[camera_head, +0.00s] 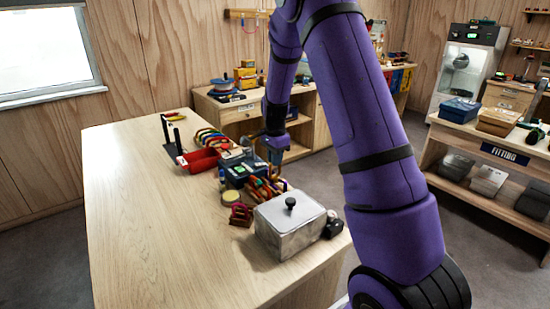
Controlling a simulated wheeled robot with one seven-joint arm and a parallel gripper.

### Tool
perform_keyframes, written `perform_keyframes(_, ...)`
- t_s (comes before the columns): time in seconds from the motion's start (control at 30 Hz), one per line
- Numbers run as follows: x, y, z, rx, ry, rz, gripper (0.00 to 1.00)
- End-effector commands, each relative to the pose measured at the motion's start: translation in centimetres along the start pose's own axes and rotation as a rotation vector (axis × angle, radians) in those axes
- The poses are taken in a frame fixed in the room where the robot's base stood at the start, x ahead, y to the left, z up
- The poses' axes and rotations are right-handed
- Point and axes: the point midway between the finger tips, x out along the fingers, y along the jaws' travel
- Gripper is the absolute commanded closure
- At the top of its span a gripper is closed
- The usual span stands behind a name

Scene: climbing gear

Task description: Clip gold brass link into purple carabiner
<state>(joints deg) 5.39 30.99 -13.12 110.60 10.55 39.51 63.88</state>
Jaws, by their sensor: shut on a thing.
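My gripper (275,152) points down over the cluttered right part of the wooden table, just behind a dark box with a blue top. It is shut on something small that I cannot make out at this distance. Orange-brown looped pieces (266,187) lie on the table just below and in front of it. I cannot pick out the gold brass link or the purple carabiner for certain; the clutter and my purple arm hide part of this area.
A grey metal box with a black knob (290,222) stands at the table's near right. Red rolls (200,160), a dark box (237,172), a yellow round tin (231,197) and dark red pieces (241,214) crowd the right side. The table's left half (140,220) is clear.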

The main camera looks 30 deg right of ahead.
Motion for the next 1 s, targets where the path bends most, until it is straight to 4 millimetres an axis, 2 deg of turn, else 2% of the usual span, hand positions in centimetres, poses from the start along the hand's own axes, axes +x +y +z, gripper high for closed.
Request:
perform_keyframes(0.53, 0.3, -0.1, 0.0, 0.000, -0.001, 0.002, 1.00)
perform_keyframes(1.0, 0.5, -1.0, 0.0, 0.000, -0.001, 0.003, 1.00)
